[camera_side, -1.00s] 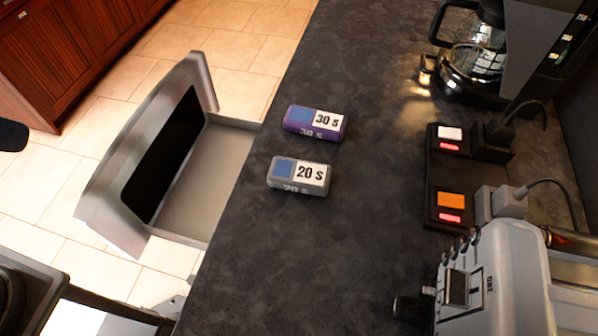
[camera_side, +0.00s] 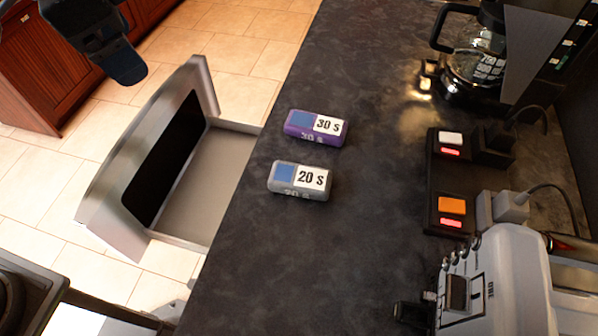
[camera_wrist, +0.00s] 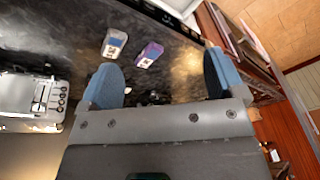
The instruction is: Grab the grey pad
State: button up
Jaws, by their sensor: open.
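The grey pad (camera_side: 299,179), marked "20 s" with a blue square, lies on the dark countertop near its left edge. It also shows in the wrist view (camera_wrist: 115,43), ahead of my gripper and towards the left finger. The purple pad (camera_side: 315,127), marked "30 s", lies just behind it and apart from it; the wrist view shows it (camera_wrist: 149,54) too. My gripper (camera_wrist: 163,85) is open, with its two blue-grey fingers wide apart and nothing held between them. In the side view, part of my dark gripper (camera_side: 120,58) shows at the top left, over the floor and away from both pads.
A coffee maker (camera_side: 475,45) stands at the back right. A switch strip (camera_side: 436,180) with plugs and a toaster (camera_side: 490,280) line the right side. The counter around the pads is clear.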

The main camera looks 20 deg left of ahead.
jog(key=w+d+f+m+g, duration=0.1)
jog(key=w+d+f+m, duration=0.1)
jog(key=d, duration=0.4)
jog(key=w+d+f+m+g, duration=0.1)
jog(key=d+f+m, duration=0.15)
jog(key=d, duration=0.45)
jog(key=m+y, duration=0.1)
jog(key=m, duration=0.3)
send_over(305, 177)
notch_tip(305, 177, down, 5)
jog(key=shift+g, duration=0.3)
notch_tip(305, 177, down, 14)
jog(key=shift+r, duration=0.25)
jog(key=shift+c, duration=0.4)
jog(key=c, duration=0.9)
jog(key=shift+c, duration=0.3)
jog(key=shift+r, duration=0.15)
